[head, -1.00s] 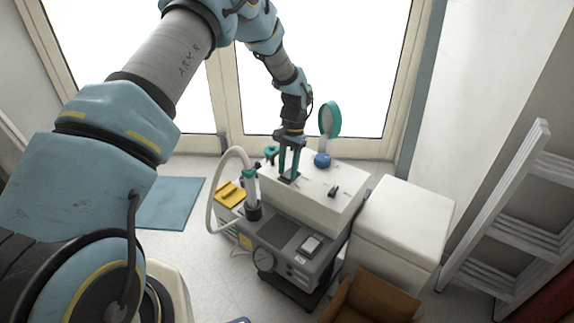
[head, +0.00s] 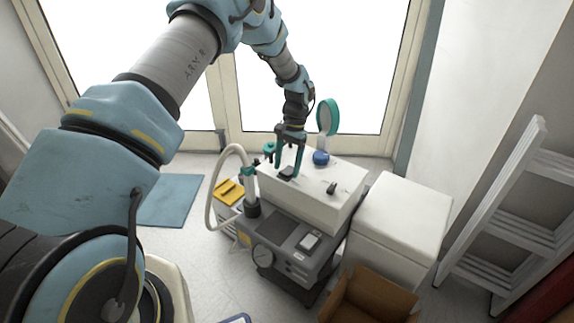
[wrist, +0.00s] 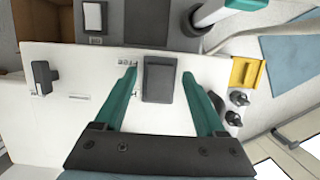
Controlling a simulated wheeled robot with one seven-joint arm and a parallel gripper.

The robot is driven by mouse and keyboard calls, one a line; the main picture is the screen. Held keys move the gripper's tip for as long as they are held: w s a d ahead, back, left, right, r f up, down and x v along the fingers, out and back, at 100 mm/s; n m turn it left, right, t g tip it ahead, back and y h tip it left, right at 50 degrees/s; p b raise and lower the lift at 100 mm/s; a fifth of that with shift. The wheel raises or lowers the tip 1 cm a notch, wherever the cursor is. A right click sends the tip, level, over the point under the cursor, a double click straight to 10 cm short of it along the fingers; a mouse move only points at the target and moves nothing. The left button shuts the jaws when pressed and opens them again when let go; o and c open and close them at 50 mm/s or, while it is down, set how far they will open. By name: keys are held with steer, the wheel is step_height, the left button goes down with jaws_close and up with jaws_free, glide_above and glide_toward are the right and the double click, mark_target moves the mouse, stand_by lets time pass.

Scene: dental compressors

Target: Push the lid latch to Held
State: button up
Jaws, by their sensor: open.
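The white lid box (head: 315,187) sits on the grey compressor (head: 285,245); its top fills much of the wrist view (wrist: 75,125). A dark grey rectangular piece (wrist: 158,80), with small printed marks beside it, lies on the lid; it shows in the head view (head: 287,174). A smaller dark handle (wrist: 41,78) stands farther along the lid, also in the head view (head: 333,187). I cannot tell for sure which is the lid latch, nor read its setting. My gripper (wrist: 159,72) is open, its teal fingers on either side of the rectangular piece, with gaps visible.
A white hose (head: 213,195) loops at the left near a yellow piece (head: 228,192). A white cabinet (head: 405,215) and open cardboard box (head: 370,300) are at right.

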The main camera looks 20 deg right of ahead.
mark_target(292, 167)
steer(key=v, duration=1.1)
steer(key=shift+a, duration=0.1)
steer(key=a+r+n+t+h, duration=0.1)
steer(key=a+r+n, duration=0.25)
steer(key=a, duration=0.65)
steer(key=a+r+n+h, duration=0.15)
steer(key=a+r, duration=0.25)
steer(key=a, duration=0.7)
steer(key=s+a+r+n+t, duration=0.1)
steer(key=s+a+n, duration=0.2)
steer(key=s+a, duration=0.45)
steer(key=s+a+r+n+t, duration=0.1)
steer(key=s+a+r+n, duration=0.3)
steer(key=a, duration=0.7)
step_height(292, 167, up, 13)
steer(key=m+p, duration=0.1)
steer(key=p, duration=1.4)
steer(key=shift+s+d+p, duration=0.2)
steer(key=shift+s+p, duration=0.15)
steer(key=shift+s, duration=0.05)
steer(key=shift+r, duration=0.15)
